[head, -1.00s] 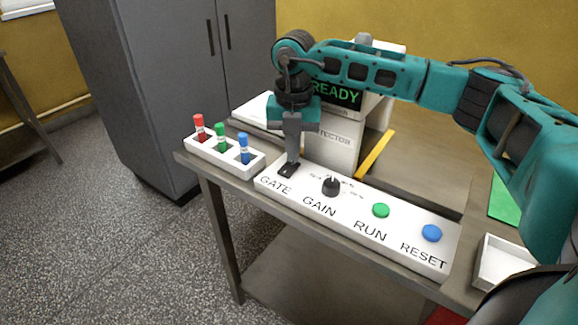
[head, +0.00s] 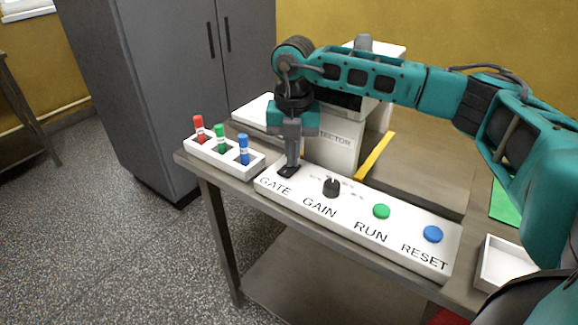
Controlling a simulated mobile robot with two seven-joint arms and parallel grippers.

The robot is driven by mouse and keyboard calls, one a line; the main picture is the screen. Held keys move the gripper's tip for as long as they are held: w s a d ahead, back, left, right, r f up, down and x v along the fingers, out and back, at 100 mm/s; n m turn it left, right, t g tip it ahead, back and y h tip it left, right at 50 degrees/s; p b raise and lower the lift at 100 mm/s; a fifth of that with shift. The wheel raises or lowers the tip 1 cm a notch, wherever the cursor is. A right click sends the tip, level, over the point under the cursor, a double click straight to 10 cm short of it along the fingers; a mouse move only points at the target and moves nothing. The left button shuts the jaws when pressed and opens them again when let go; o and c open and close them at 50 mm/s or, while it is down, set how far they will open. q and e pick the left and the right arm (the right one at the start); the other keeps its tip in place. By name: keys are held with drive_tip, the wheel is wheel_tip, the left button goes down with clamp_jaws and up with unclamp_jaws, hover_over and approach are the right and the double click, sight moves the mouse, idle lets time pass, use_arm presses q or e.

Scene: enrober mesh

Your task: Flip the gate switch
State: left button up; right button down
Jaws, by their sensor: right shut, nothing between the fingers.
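The white control panel (head: 343,225) lies along the table with the labels GATE, GAIN, RUN and RESET. The dark gate switch (head: 287,173) sits at its left end, above the word GATE. My right gripper (head: 292,166) points down at the switch with its fingers shut and empty. The fingertips are at or just above the switch; I cannot tell whether they touch it. They hide part of it. The detector box (head: 331,150) stands behind, and its display (head: 347,101) is dark, with no READY text visible. My left gripper is not in view.
A black gain knob (head: 331,187), a green button (head: 381,211) and a blue button (head: 432,233) sit further right on the panel. A white rack (head: 225,161) with red, green and blue vials stands left. A white tray (head: 503,262) lies at the right.

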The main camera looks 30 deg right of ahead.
drive_tip(key=shift+r+p, duration=2.6)
drive_tip(key=shift+r, duration=0.8)
